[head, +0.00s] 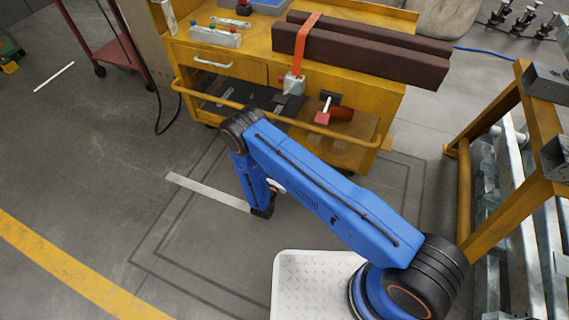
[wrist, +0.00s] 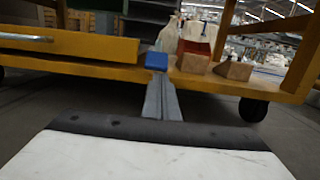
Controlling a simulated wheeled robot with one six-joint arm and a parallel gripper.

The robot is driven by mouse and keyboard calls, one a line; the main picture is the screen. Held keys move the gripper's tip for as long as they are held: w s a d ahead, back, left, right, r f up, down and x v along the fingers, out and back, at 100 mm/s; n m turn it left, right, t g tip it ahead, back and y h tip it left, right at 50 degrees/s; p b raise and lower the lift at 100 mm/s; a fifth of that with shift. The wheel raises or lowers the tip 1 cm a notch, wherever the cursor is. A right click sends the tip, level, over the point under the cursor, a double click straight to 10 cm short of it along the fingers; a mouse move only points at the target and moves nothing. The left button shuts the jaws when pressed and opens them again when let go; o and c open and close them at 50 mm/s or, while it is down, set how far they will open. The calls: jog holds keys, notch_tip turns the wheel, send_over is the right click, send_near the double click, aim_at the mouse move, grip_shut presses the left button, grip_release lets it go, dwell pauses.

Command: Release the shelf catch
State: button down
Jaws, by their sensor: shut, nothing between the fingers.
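My gripper (wrist: 160,80) shows in the wrist view as two grey fingers pressed together, with nothing between them. They point at the front of a yellow cart (wrist: 95,70). A small blue block (wrist: 157,61) sits at the cart's lower shelf edge, just beyond the fingertips. It may be the shelf catch, and I cannot tell whether the fingers touch it. In the head view the yellow cart (head: 252,70) stands beyond my blue arm, which hides my gripper and part of the lower shelf front.
Long dark brown bars (head: 365,52) lie on the cart top under an orange strap (head: 303,45). A yellow frame (head: 510,150) with metal parts stands at right. The floor at left is mostly clear.

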jog(key=shift+s+a+r+g+y, duration=0.1)
jog(key=shift+s+r+g+y, duration=0.15)
jog(key=shift+r+g, duration=0.55)
jog(key=shift+s+a+r+g+y, duration=0.1)
jog(key=shift+s+r+g+y, duration=0.1)
jog(key=shift+r+g, duration=0.55)
jog(key=shift+s+a+r+g+y, duration=0.1)
jog(key=shift+s+r+g+y, duration=0.25)
jog(key=shift+r, duration=0.75)
jog(key=shift+w, duration=0.1)
jog(key=shift+f, duration=0.1)
